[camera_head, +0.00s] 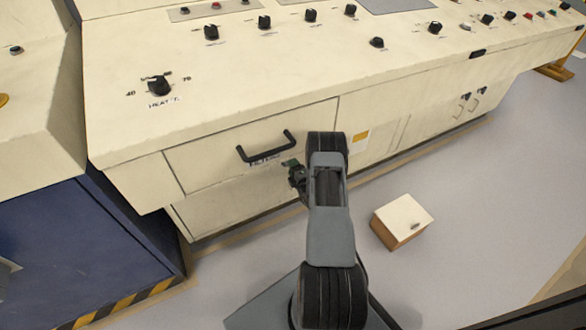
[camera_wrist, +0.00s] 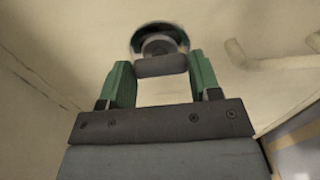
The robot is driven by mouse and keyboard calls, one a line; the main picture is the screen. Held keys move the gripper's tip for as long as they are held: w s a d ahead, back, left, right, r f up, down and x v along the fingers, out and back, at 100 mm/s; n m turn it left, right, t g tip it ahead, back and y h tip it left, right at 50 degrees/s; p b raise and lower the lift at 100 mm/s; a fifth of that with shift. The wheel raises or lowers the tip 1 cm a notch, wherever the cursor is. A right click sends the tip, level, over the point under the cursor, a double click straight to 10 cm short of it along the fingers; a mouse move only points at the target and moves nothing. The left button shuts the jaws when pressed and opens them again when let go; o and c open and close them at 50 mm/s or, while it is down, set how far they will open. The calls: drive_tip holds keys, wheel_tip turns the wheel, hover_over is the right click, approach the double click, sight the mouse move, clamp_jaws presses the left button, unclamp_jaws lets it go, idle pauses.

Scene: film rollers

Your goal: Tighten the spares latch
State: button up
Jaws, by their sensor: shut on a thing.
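A round latch (camera_wrist: 160,31) with a dark grey grip bar (camera_wrist: 161,66) sits on a cream panel at the top middle of the wrist view. The bar lies across the picture, nearly level. My gripper (camera_wrist: 161,62) has its two green fingers on either side of the bar, shut on it. In the head view my gripper (camera_head: 294,168) is at the cream cabinet front, just below the black drawer handle (camera_head: 267,147). My gripper and arm hide the latch there. No label naming the latch is readable in the wrist view.
The cream control desk (camera_head: 250,80) with several black knobs overhangs the cabinet front. A small box with a white top (camera_head: 404,212) stands on the grey floor right of my arm. A blue cabinet (camera_head: 80,245) stands at lower left. A pale bent bar (camera_wrist: 270,62) shows at right in the wrist view.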

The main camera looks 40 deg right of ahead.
drive_tip(key=o, duration=0.9)
drive_tip(key=s+p, duration=0.1)
drive_tip(key=s, duration=0.3)
drive_tip(key=s+a+p, duration=0.1)
drive_tip(key=s, duration=0.4)
drive_tip(key=s+a+p, duration=0.1)
drive_tip(key=s, duration=0.3)
drive_tip(key=shift+s, duration=0.35)
